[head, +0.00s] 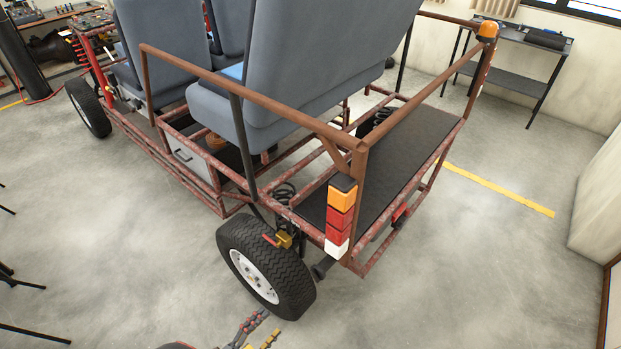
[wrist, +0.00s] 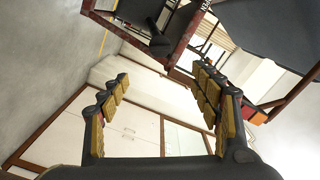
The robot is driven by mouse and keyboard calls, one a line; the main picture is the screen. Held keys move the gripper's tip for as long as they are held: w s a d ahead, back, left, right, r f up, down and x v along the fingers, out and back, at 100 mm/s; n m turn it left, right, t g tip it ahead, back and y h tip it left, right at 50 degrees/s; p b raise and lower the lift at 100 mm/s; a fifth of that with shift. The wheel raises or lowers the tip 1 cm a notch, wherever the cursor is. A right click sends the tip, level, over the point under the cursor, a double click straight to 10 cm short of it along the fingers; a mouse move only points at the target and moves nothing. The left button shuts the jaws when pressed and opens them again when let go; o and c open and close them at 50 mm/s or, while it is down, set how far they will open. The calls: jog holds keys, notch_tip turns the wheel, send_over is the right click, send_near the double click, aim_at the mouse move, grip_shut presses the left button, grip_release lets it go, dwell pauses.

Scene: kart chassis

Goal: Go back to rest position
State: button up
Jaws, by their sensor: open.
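My gripper (wrist: 161,74) is open in the wrist view, its two yellow-padded fingers wide apart with nothing between them. In the head view my gripper (head: 264,327) shows only in part at the bottom edge, just below the kart's near rear wheel (head: 265,270). It appears apart from the kart chassis (head: 255,97), a rusty red tube frame with grey seats. A yellow and red part (head: 284,239) sits by the wheel's suspension. The rest of my arm is mostly out of view.
An orange, red and white tail light (head: 341,215) stands on the kart's near rear corner. A dark shelf table (head: 520,40) is at the back right by the wall. Black legs of something (head: 20,282) show at the left edge. The floor right of the kart is clear.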

jog(key=s+d+f+m+g+h, duration=0.15)
jog(key=s+d+m+g, duration=0.5)
jog(key=m, duration=0.75)
jog(key=d+r+m+g+y, duration=0.3)
jog(key=d+r+m+y, duration=0.1)
jog(key=r+m, duration=0.65)
jog(key=d+r+m+g+y, duration=0.2)
jog(key=d+r+m+y, duration=0.15)
jog(key=r+m, duration=0.7)
jog(key=d+r+m+g+y, duration=0.3)
jog(key=d+r+m+y, duration=0.1)
jog(key=r+m, duration=0.6)
jog(key=s+d+r+m+t+y, duration=0.1)
jog(key=d+r+m+t, duration=0.5)
jog(key=d+r, duration=0.8)
jog(key=shift+d+r+m+y, duration=0.3)
jog(key=shift+d+r+m, duration=0.1)
jog(key=shift+r, duration=1.25)
jog(key=shift+s, duration=0.15)
